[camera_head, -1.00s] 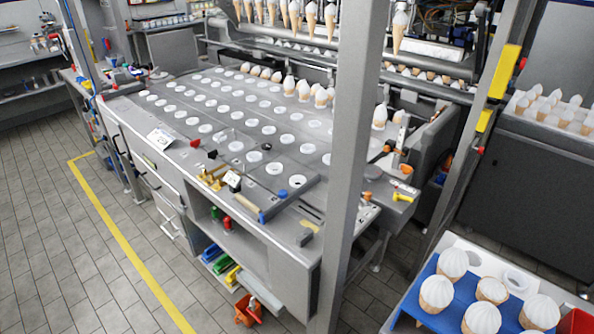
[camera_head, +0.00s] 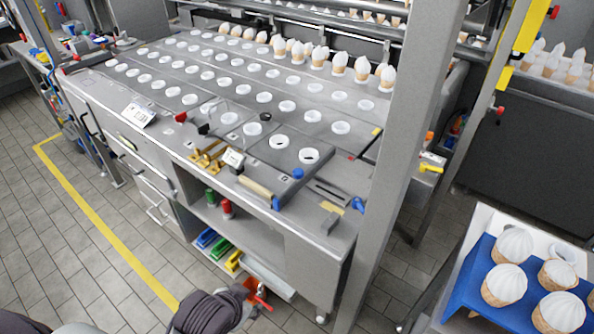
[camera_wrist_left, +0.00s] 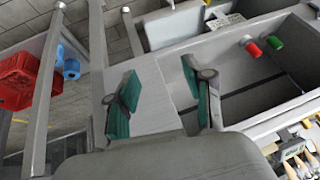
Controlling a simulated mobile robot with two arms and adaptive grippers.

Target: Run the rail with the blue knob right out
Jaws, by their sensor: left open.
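A small blue knob (camera_head: 297,173) sits on the grey worktop near its front right corner, beside a flat plate with round holes. A wooden-handled piece (camera_head: 257,188) with a blue end lies just in front. I cannot clearly tell where the knob's rail runs. My left gripper (camera_head: 208,312) shows as a dark grey body at the bottom, in front of and below the worktop, well apart from the knob. In the left wrist view its green-padded fingers (camera_wrist_left: 160,93) are spread apart with nothing between them. My right gripper is not in view.
Below the worktop is an open shelf with green and red cylinders (camera_head: 226,209). A red bin (camera_wrist_left: 19,78) shows in the left wrist view. A grey post (camera_head: 405,150) stands right of the worktop. A blue tray (camera_head: 477,292) of cones is at lower right.

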